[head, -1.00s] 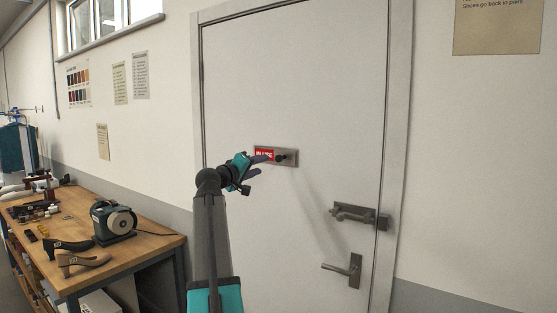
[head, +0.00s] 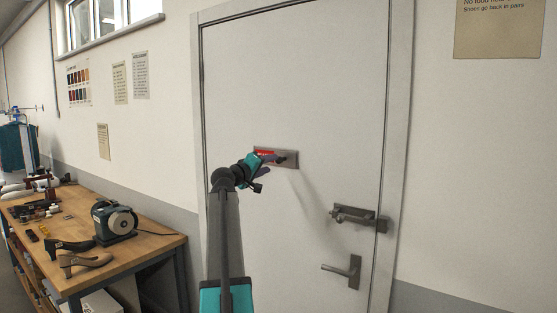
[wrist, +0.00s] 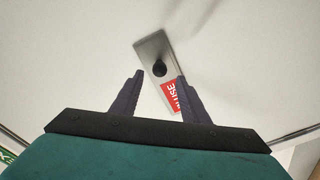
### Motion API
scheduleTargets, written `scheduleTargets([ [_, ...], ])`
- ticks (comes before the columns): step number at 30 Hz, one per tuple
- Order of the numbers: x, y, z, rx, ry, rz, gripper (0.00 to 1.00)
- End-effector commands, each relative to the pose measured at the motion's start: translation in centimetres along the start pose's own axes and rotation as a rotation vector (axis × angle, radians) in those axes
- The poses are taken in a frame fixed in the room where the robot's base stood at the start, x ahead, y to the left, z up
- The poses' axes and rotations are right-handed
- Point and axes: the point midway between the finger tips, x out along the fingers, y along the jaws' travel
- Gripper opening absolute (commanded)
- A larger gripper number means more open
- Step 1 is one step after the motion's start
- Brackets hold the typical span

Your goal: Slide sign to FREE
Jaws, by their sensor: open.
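The sign (head: 290,160) is a grey metal plate on the white door (head: 320,90), with a red panel on its left part. In the wrist view the red panel (wrist: 178,98) shows letters ending in "USE", partly hidden by a finger. A dark round knob (wrist: 159,68) sits on the grey plate (wrist: 152,47). My gripper (wrist: 158,78) is open, its two dark fingers spread on either side of the knob's line. The knob appears just beyond the fingertips; I cannot tell whether they touch it. In the head view my gripper (head: 275,163) covers part of the sign.
A metal latch (head: 358,216) and a lever handle (head: 345,270) are on the door, lower right of the sign. A wooden workbench (head: 150,250) with a grinder (head: 114,222) and shoe forms stands at the left. The door face around the sign is clear.

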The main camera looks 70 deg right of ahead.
Motion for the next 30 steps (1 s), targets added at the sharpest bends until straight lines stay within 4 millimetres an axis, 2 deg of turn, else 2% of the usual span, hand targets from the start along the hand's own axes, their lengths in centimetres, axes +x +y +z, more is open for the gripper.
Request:
scheduleTargets([
  [3,2.0,0.2,-0.2,0.0,-0.002,0.001,0.41],
  [15,6.9,0.2,-0.2,0.0,0.0,0.0,0.41],
  [21,8.0,0.1,0.0,0.0,-0.001,0.0,0.41],
  [30,8.1,0.0,0.0,0.0,0.0,0.0,0.41],
])
